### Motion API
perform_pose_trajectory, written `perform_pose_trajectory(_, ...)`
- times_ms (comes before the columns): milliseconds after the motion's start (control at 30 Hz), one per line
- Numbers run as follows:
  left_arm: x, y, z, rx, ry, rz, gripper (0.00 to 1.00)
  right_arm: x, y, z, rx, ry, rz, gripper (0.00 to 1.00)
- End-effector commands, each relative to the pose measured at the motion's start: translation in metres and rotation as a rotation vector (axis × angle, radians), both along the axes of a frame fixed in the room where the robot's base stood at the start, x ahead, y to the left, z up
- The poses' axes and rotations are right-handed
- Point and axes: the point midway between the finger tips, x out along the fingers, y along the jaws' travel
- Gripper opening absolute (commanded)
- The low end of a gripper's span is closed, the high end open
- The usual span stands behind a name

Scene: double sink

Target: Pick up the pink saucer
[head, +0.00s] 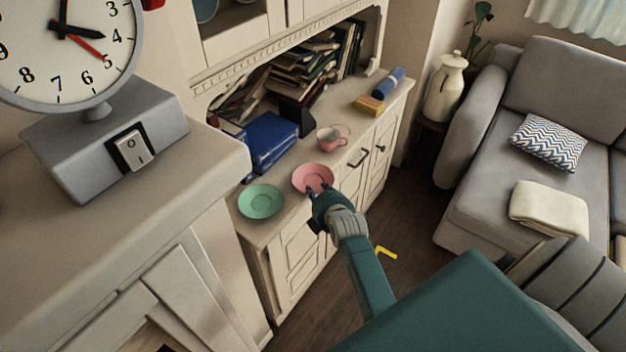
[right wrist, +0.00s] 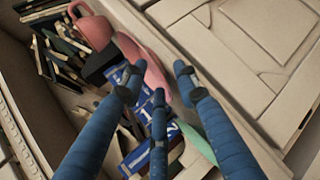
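The pink saucer (head: 311,175) lies on the cabinet's countertop, between a green saucer (head: 261,202) and a pink cup (head: 331,138). My right gripper (head: 319,190) is at the saucer's near edge. In the right wrist view its fingers (right wrist: 158,87) are spread, and the pink saucer (right wrist: 146,62) shows nearly edge-on beyond and between them. I cannot tell whether any finger touches the saucer. The green saucer (right wrist: 198,142) is partly hidden behind a finger in that view. My left gripper is not in view.
Blue binders (head: 270,140) and many books (head: 305,65) fill the shelf behind the saucers. A yellow block (head: 368,105) and a blue roll (head: 388,82) lie farther right on the countertop (head: 292,222). A large clock on a scale-like base (head: 105,135) stands at left.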

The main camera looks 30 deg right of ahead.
Motion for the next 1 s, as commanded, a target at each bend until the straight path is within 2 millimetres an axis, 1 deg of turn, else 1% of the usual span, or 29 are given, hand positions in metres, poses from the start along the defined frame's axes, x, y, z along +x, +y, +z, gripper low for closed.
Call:
perform_pose_trajectory(100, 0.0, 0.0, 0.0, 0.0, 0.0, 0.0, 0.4, 0.0, 0.0, 0.0, 0.0, 0.0, -0.001, 0.3)
perform_pose_trajectory(133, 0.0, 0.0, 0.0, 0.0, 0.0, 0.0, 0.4, -0.001, 0.0, 0.0, -0.001, 0.001, 0.0, 0.28)
perform_pose_trajectory(167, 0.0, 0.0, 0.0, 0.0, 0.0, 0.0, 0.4, -0.001, 0.0, 0.0, -0.001, 0.001, 0.0, 0.22)
perform_pose_trajectory(200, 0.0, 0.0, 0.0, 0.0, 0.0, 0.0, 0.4, -0.001, 0.0, 0.0, -0.001, 0.001, 0.0, 0.14)
perform_pose_trajectory(267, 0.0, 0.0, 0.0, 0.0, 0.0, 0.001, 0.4, -0.001, 0.0, 0.0, -0.001, 0.001, 0.0, 0.02)
perform_pose_trajectory(300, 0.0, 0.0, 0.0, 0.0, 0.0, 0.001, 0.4, -0.001, 0.0, 0.0, -0.001, 0.001, 0.0, 0.0)
perform_pose_trajectory(633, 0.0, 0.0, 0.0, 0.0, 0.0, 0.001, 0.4, -0.001, 0.0, 0.001, -0.001, 0.0, 0.0, 0.0)
perform_pose_trajectory(767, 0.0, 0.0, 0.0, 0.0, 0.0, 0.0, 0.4, 0.0, -0.001, 0.006, -0.002, 0.0, 0.0, 0.0)
perform_pose_trajectory(867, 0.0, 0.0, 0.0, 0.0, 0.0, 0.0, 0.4, 0.0, -0.001, 0.016, -0.004, -0.002, 0.001, 0.0)
perform_pose_trajectory(967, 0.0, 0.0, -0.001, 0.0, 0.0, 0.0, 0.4, 0.0, -0.001, 0.033, -0.005, -0.005, 0.001, 0.0)
perform_pose_trajectory(1000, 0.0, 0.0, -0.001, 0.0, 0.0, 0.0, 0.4, 0.001, -0.001, 0.043, -0.006, -0.006, 0.001, 0.0)
